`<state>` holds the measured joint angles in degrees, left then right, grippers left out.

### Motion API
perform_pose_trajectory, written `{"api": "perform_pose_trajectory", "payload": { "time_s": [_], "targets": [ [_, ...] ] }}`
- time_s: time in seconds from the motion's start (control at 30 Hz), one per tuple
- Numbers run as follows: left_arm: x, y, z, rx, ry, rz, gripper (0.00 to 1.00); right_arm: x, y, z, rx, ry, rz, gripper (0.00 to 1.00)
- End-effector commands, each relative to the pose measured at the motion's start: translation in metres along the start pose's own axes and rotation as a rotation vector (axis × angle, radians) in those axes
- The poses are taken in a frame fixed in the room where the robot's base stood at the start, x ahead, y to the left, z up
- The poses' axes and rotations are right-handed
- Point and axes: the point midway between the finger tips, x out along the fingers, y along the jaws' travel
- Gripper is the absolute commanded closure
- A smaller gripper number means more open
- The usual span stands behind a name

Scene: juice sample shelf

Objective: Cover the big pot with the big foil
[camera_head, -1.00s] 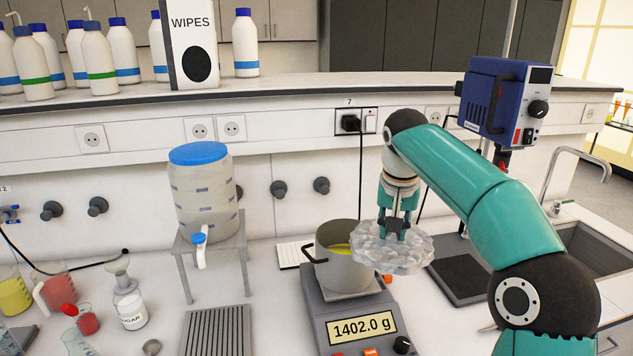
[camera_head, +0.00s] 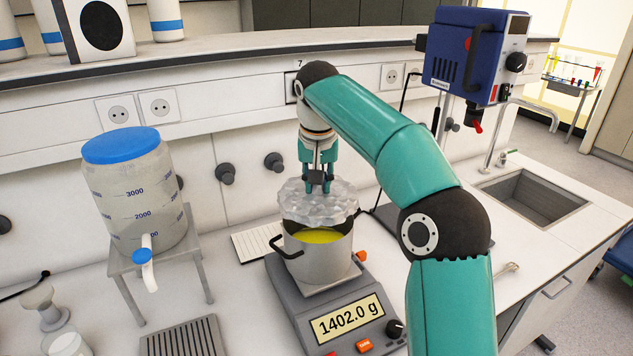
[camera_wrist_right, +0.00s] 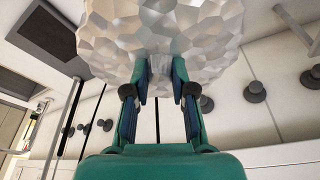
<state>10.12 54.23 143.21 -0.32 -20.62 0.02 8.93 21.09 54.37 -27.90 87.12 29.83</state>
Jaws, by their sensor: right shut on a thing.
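The big pot (camera_head: 322,256) is grey metal with dark handles and holds yellow liquid. It stands on a scale (camera_head: 335,300) reading 1402.0 g. My right gripper (camera_head: 317,188) is shut on the big foil (camera_head: 335,209), a crinkled, translucent silvery disc. The foil is above the pot's back rim, shifted towards the back, and the yellow liquid shows below its front edge. I cannot tell whether foil and rim touch. In the right wrist view the foil (camera_wrist_right: 165,30) fills the top, pinched between the fingertips (camera_wrist_right: 160,75). My left gripper is not in view.
A container with a blue lid (camera_head: 120,145) stands on a metal stand at left. A blue stirrer device (camera_head: 473,55) hangs on a rod at back right, behind my right arm. A sink (camera_head: 532,202) is at right. A grey grate (camera_head: 183,338) lies at front left.

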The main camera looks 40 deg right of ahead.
Motion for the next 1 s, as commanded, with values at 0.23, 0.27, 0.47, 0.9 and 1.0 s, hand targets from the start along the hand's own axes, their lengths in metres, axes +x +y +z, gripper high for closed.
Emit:
{"api": "perform_pose_trajectory", "payload": {
  "time_s": [0.23, 0.27, 0.47, 0.9, 1.0],
  "targets": [
    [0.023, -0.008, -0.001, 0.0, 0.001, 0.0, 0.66, 0.022, -0.001, 0.006, -0.001, 0.0, -0.001, 1.0],
    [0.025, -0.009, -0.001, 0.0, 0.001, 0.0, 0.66, 0.024, -0.001, 0.007, -0.001, 0.0, -0.001, 1.0],
    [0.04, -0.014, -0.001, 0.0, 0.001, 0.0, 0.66, 0.038, -0.001, 0.011, -0.001, 0.0, -0.001, 1.0],
    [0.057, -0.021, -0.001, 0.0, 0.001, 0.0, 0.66, 0.06, 0.0, 0.017, 0.0, 0.0, 0.0, 1.0],
    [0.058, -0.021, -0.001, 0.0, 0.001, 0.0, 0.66, 0.061, 0.0, 0.017, 0.0, 0.0, 0.0, 1.0]
  ]
}}
